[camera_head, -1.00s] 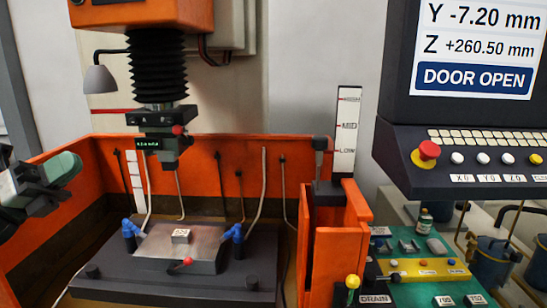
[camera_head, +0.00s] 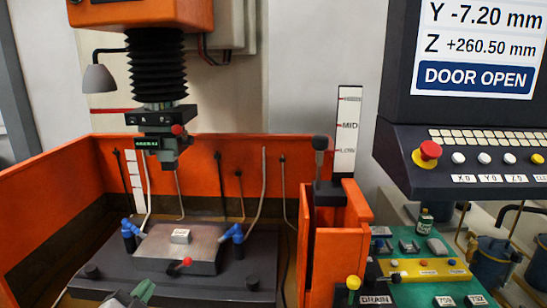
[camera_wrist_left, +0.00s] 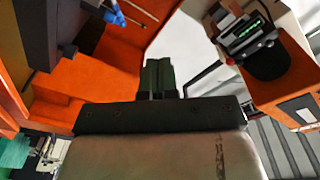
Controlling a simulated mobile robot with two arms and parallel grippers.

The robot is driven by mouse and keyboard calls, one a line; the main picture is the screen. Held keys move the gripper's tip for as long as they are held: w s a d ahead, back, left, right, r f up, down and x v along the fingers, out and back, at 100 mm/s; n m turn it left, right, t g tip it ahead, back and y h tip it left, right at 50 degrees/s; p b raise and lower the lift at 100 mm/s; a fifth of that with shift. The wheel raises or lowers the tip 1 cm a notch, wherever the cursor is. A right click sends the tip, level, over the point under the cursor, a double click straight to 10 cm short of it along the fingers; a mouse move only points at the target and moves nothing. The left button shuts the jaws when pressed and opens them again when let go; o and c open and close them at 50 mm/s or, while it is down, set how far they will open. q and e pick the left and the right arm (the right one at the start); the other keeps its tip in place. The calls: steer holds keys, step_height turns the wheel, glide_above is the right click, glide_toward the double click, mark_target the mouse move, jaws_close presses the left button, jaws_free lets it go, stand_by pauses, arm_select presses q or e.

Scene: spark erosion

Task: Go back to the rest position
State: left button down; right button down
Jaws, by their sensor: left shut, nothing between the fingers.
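My left gripper (camera_head: 140,292) shows only as dark green tips at the bottom edge of the head view, in front of the dark worktable. In the left wrist view its two dark fingers (camera_wrist_left: 158,78) are together with nothing between them. Most of the left arm is out of the head view. My right gripper is in neither view.
The orange tank (camera_head: 55,195) surrounds the dark worktable (camera_head: 235,270) with a steel block (camera_head: 155,250) and blue nozzles. The machine head (camera_head: 160,115) hangs above it. A control panel (camera_head: 470,160) reading DOOR OPEN and a green tray (camera_head: 415,292) stand at right.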

arm_select(q)
steer(key=s+d+f+n+g+y, duration=0.3)
steer(key=s+f+n+g, duration=0.35)
steer(key=s+f, duration=0.55)
steer(key=s+d+f+n+g, duration=0.1)
steer(key=s+f+n+g, duration=0.2)
steer(key=s, duration=0.5)
steer(key=s+d+f+g, duration=0.25)
steer(key=s+g, duration=0.25)
steer(key=s, duration=0.3)
step_height(320, 180, down, 31)
steer(key=g+b, duration=0.2)
steer(key=b, duration=0.4)
steer(key=s+a+f+b, duration=0.1)
steer(key=s+f+b, duration=0.1)
steer(key=s+f, duration=0.6)
steer(key=s+a+f+b, duration=0.2)
steer(key=s+f, duration=0.7)
steer(key=f, duration=0.4)
steer(key=shift+a+f+g, duration=0.15)
steer(key=shift+a+g, duration=0.15)
steer(key=shift+g, duration=0.15)
